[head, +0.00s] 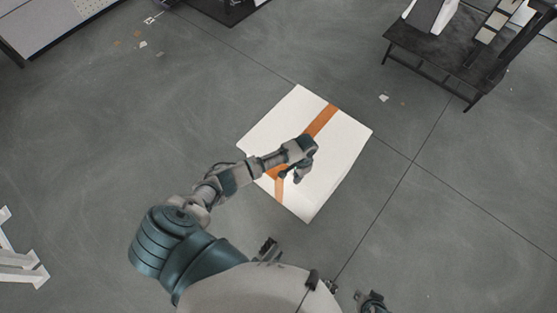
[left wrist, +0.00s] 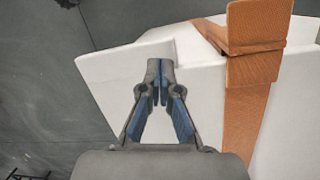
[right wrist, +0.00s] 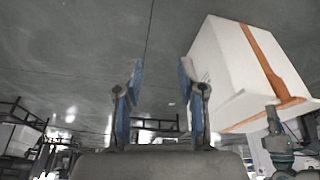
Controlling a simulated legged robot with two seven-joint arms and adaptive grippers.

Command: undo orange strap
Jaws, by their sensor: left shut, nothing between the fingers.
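A white box (head: 345,140) stands on the floor with an orange strap (head: 320,120) running across its top. In the left wrist view the strap (left wrist: 250,110) runs down the box (left wrist: 110,70), with a raised, folded orange part (left wrist: 258,25) at the upper edge. My left gripper (head: 298,176) is over the box; in its wrist view its fingertips (left wrist: 160,72) are together and empty, to the left of the strap. The arm hides part of the strap in the head view. My right gripper (right wrist: 160,85) is open and empty, with the box (right wrist: 220,65) and strap (right wrist: 270,70) beyond it, apart.
A dark table (head: 445,60) with items on it stands at the upper right. A grey bench (head: 50,25) is at the upper left. A white frame (head: 20,265) stands at the left edge. The grey floor around the box is mostly clear, with small scraps at the top.

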